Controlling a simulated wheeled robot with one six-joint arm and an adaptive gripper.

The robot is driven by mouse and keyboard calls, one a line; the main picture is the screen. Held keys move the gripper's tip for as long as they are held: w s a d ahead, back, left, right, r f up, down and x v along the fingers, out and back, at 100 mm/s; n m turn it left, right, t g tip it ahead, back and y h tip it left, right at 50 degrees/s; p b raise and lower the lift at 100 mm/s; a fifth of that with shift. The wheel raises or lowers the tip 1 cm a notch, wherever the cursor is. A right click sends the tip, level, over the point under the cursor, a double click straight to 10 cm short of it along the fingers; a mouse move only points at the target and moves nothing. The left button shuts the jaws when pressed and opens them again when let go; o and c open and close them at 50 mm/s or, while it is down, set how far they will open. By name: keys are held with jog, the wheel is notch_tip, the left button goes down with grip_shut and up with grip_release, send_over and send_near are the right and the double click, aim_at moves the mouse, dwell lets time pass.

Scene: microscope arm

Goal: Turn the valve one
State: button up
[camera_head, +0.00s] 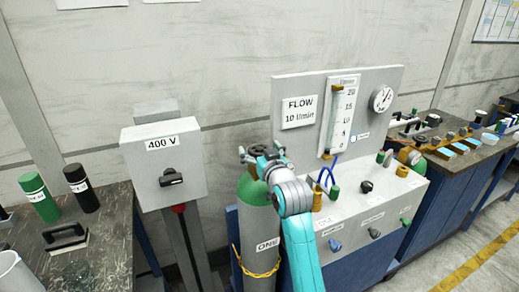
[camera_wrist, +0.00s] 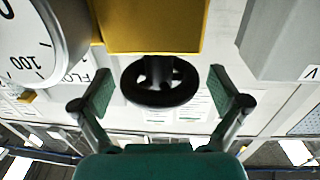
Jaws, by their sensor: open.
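A grey gas cylinder (camera_head: 262,225) with a green shoulder and the label ONE stands upright in the head view, a yellow chain around it. In the wrist view the black valve handwheel (camera_wrist: 160,97) sits beneath a yellow valve body (camera_wrist: 152,28). My gripper (camera_wrist: 162,90) is open, with one green finger pad on each side of the handwheel and a visible gap to both. In the head view my gripper (camera_head: 258,156) is at the top of the cylinder, where my arm hides much of the valve.
A round gauge (camera_wrist: 38,42) is close on the left in the wrist view. In the head view a 400 V box (camera_head: 163,160) stands left of the cylinder. A flow panel (camera_head: 300,88) and a console with several knobs (camera_head: 367,186) stand to the right.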

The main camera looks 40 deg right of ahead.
jog(key=c, duration=1.2)
jog(key=shift+o, duration=0.2)
jog(key=shift+m+h, duration=0.4)
jog(key=shift+h, duration=0.2)
jog(key=shift+w+a+m+g+h, duration=0.1)
jog(key=shift+m+g+h, duration=1)
jog(key=shift+h, duration=0.4)
jog(key=m+g+h, duration=0.5)
jog(key=g, duration=0.1)
jog(key=m+g+h, duration=0.1)
jog(key=m+g, duration=0.1)
jog(key=g, duration=0.2)
jog(key=m+g+h, duration=0.1)
jog(key=m+g, duration=0.2)
jog(key=g, duration=0.1)
jog(key=shift+m, duration=0.3)
jog(key=shift+m+g, duration=1.6)
jog(key=shift+g, duration=1.3)
